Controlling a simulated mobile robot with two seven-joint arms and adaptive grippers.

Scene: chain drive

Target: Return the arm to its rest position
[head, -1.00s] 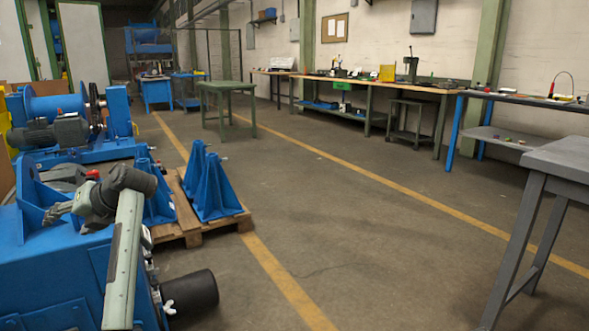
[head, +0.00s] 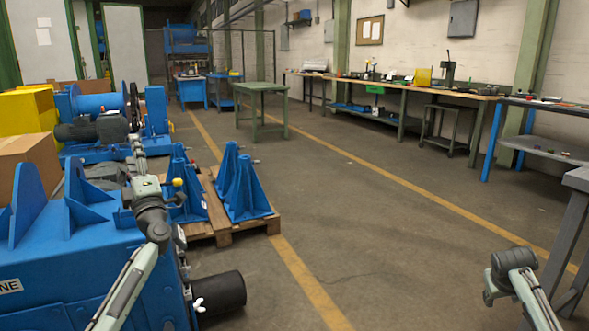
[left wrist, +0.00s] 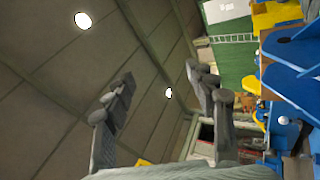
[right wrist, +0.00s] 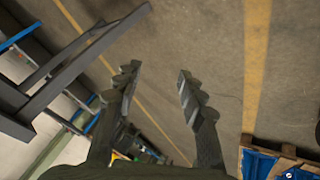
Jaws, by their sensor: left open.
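My left gripper (head: 138,158) points up and away above the blue machine (head: 95,265) at the left of the head view. In the left wrist view its two fingers (left wrist: 160,85) stand well apart with nothing between them. My right arm's wrist shows at the lower right of the head view, beside the grey table; its fingers are hard to make out there. In the right wrist view the right gripper's fingers (right wrist: 158,76) are apart and empty, over bare floor.
A grey table (head: 578,180) stands close at the right edge. A pallet (head: 223,237) with blue brackets (head: 240,185) lies beyond the machine. A cardboard box (head: 30,165) is at the left. A green table (head: 261,88) stands farther off. The middle floor is clear.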

